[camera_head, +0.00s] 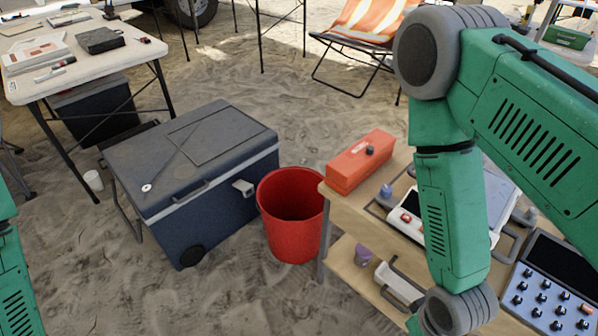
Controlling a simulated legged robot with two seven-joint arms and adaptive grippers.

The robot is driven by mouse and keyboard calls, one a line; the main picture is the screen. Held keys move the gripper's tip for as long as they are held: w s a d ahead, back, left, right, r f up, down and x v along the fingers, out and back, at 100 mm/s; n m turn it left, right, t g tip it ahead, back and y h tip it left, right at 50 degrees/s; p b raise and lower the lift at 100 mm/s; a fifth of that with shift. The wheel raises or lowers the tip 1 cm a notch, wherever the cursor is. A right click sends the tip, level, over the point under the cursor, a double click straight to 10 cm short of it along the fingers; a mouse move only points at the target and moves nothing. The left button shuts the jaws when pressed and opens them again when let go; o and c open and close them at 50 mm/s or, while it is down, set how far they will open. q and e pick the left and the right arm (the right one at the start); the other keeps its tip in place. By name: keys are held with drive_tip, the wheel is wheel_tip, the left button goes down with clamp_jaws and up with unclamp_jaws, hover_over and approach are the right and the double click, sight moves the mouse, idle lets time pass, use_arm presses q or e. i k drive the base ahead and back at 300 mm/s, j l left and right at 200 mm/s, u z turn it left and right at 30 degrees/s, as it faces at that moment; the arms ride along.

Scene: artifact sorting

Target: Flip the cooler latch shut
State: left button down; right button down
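A dark blue cooler (217,216) with a grey lid (190,150) stands on the sand left of centre. Its lid looks closed. A light grey latch (243,187) sits on its right-hand side, just under the lid's rim. The latch appears to stick outward from the side, but it is too small to be sure of its exact angle. My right arm comes down at the right, over the wooden shelf, and its gripper is below the frame. Only a part of my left arm shows at the left edge, and its gripper is not visible.
A red bucket (290,240) stands just right of the cooler, close to the latch. A wooden shelf (337,207) carries an orange toolbox (352,168) and instruments. A white table (135,50) stands at the back left. Sand in front of the cooler is clear.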

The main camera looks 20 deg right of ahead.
sight(242, 185)
drive_tip(key=i+j+z, duration=0.55)
drive_tip(key=j+z, duration=0.25)
drive_tip(key=i+j+z, duration=0.25)
drive_tip(key=j, duration=0.2)
drive_tip(key=j+z, duration=0.25)
drive_tip(key=i+j, duration=0.05)
drive_tip(key=j, duration=0.05)
